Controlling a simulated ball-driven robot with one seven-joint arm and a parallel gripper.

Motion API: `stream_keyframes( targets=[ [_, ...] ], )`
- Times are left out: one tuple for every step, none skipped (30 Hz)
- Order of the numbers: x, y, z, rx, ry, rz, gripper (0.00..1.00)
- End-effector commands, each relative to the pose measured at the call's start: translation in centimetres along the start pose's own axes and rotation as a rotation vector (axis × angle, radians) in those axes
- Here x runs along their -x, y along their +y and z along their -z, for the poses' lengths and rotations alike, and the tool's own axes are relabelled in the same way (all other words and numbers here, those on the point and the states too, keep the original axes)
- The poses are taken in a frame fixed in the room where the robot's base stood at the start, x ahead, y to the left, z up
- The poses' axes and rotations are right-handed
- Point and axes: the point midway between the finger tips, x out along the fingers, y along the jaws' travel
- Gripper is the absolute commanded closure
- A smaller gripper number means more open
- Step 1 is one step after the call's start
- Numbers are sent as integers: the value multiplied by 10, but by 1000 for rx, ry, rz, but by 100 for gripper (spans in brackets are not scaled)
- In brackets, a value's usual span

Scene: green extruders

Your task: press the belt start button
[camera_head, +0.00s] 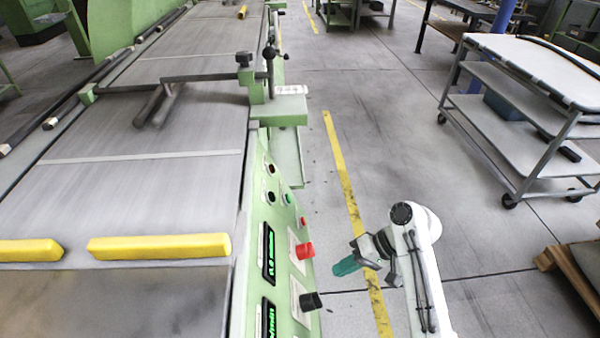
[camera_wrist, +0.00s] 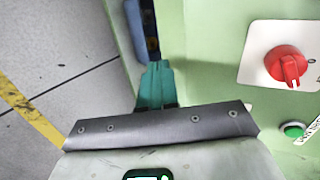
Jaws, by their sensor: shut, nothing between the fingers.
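A green push button (camera_head: 288,198) sits on the light green control panel (camera_head: 262,220) in the head view. In the wrist view, a green button (camera_wrist: 293,130) shows at the right, below a red rotary knob (camera_wrist: 287,65), with a partly cut-off label beside it. I cannot read which button is the belt start. My gripper (camera_head: 347,266) has teal fingers, closed together and empty. It is right of the panel, apart from the button and nearer to me. In the wrist view its fingertips (camera_wrist: 154,66) point toward the machine's green side, left of the button.
The panel also bears a red knob (camera_head: 305,250), a small red button (camera_head: 303,221), a black knob (camera_head: 310,301) and lit displays (camera_head: 268,252). A grey belt (camera_head: 140,195) with yellow bars lies left. A wheeled cart (camera_head: 530,110) stands right. The floor between is clear.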

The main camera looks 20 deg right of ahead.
Motion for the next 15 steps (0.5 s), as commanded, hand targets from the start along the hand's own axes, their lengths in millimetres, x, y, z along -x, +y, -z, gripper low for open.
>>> stream_keyframes(
  targets=[
    [27,-22,18,-8,10,42,100],
    [38,-30,26,-13,13,70,100],
    [52,-41,38,-18,16,107,100],
    [63,-49,46,-22,19,134,100],
    [73,-56,54,-26,22,160,100],
    [87,-66,63,-30,25,194,100],
    [98,-73,69,-33,27,217,100],
    [108,-79,75,-35,29,239,100],
    [120,-87,83,-37,32,267,100],
    [129,-92,87,-39,33,286,100],
    [136,-97,92,-40,35,303,100],
    [146,-102,96,-42,37,322,100],
    [152,-106,99,-43,38,336,100],
    [156,-108,102,-45,39,346,100],
    [162,-112,105,-45,40,359,100]
  ],
)
